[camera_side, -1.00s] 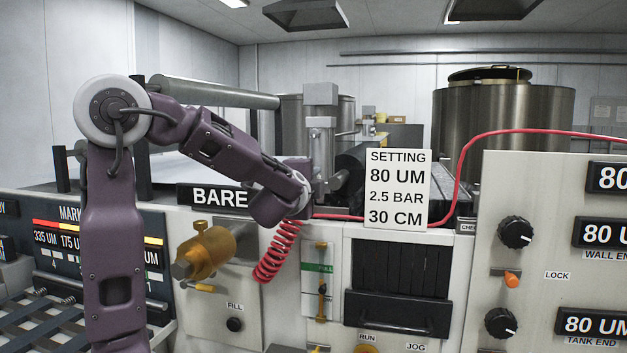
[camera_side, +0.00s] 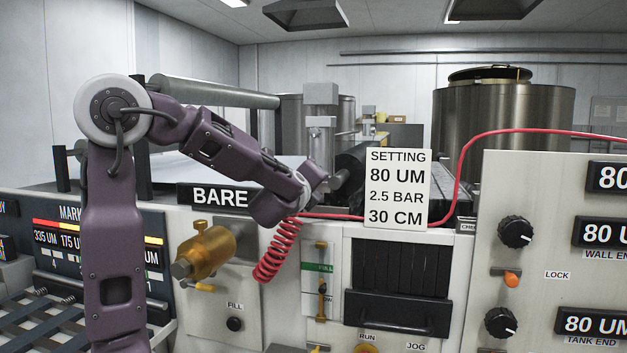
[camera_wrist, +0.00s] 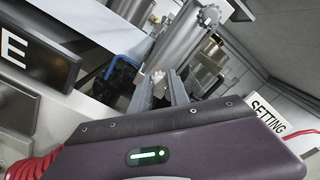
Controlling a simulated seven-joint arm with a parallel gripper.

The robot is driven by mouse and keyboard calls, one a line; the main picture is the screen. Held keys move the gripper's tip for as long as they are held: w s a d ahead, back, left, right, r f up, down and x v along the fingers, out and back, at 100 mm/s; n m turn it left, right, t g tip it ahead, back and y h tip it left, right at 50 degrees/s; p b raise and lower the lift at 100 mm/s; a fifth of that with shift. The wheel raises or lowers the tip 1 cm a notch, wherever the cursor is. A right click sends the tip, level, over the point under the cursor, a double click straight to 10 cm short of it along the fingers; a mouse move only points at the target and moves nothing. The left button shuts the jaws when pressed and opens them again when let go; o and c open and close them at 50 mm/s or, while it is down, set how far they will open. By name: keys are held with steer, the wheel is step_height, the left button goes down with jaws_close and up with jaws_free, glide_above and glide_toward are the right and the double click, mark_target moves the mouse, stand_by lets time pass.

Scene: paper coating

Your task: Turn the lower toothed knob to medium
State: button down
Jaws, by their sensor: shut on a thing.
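The lower toothed knob (camera_wrist: 158,75) is a small pale piece in the wrist view, between the grey fingertips of my gripper (camera_wrist: 160,85). My gripper is shut on it, and the fingers hide most of its rim. A second toothed knob (camera_wrist: 208,15) sits higher, at the end of a metal cylinder (camera_wrist: 182,40), clear of the fingers. The knob cannot be made out there. Its setting marks are not readable.
The setting card (camera_side: 398,190) stands just right of my gripper. A red coiled hose (camera_side: 275,255) hangs below my wrist. The BARE sign (camera_side: 219,198) is to the left. A dark roller (camera_side: 352,165) lies behind. A blue hose (camera_wrist: 120,70) runs left of the fingers.

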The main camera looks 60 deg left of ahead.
steer(key=shift+m, duration=0.3)
stand_by(0.4)
steer(key=c, duration=1.3)
jaws_free()
steer(key=shift+o, duration=0.2)
steer(key=v, duration=0.7)
steer(key=shift+s, duration=0.1)
